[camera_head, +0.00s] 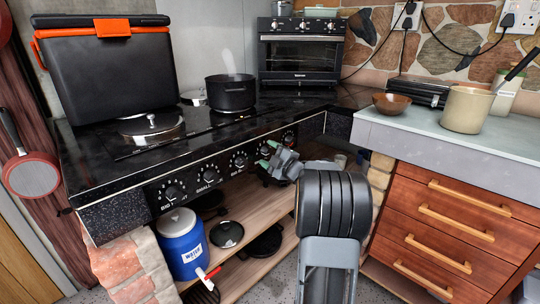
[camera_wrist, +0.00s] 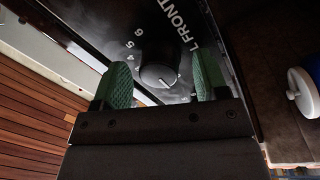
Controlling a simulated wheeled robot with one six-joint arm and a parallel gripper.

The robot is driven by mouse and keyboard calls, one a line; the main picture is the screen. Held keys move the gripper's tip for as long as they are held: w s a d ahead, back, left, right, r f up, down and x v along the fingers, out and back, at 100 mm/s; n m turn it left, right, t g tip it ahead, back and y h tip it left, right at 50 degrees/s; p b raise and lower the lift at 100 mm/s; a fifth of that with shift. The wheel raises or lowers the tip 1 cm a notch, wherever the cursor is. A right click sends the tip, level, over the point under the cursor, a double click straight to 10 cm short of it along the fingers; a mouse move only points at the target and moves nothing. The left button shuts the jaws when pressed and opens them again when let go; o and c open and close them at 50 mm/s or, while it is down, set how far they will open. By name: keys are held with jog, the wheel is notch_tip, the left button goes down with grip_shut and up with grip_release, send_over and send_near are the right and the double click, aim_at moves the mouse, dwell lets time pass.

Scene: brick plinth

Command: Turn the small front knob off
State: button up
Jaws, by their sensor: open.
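In the wrist view a round dark knob (camera_wrist: 157,72) sits on the black panel, with the digits 4, 5, 6 and lettering ending in "L FRONT" beside it. A pale mark shows on its lower edge. My gripper (camera_wrist: 162,80) is open, with one green fingertip on each side of the knob; contact is unclear. In the head view my gripper (camera_head: 269,155) is at the stove's front panel (camera_head: 120,212), toward its right part. It hides part of the panel there, and the knob between the fingertips is not clear in this view.
Other knobs (camera_head: 174,192) line the panel. A steaming black pot (camera_head: 231,96) stands on the stove top. Below, a shelf (camera_head: 250,257) holds a blue water jug (camera_head: 181,243) and dark lids. A wooden drawer unit (camera_head: 445,225) stands close to the right of my arm.

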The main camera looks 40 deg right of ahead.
jog(key=s+d+f+p, duration=0.1)
jog(key=s+p, duration=0.1)
jog(key=s, duration=1.1)
jog(key=shift+s+d+f, duration=0.2)
jog(key=shift+s+d, duration=0.1)
jog(key=shift+d, duration=0.05)
jog(key=w+a+r+m+g+h+p, duration=0.2)
jog(key=a+r+m+g+h+p, duration=0.15)
jog(key=r+p, duration=0.45)
jog(key=w+a+r+m+g+h+p, duration=0.2)
jog(key=a+r+m+h+p, duration=0.25)
jog(key=r+p, duration=0.35)
jog(key=s+a+r+m+g+y+p, duration=0.2)
jog(key=s+a+g+p, duration=0.3)
jog(key=a, duration=0.5)
jog(key=s+a+r+m+g+y+p, duration=0.3)
jog(key=s+a+r+m+g+p, duration=0.1)
jog(key=s+a+p, duration=0.5)
jog(key=shift+s+a+r+g+y, duration=0.35)
jog(key=shift+s+a+r, duration=0.3)
jog(key=shift+s+a, duration=0.15)
jog(key=shift+s, duration=0.1)
jog(key=shift+c, duration=0.2)
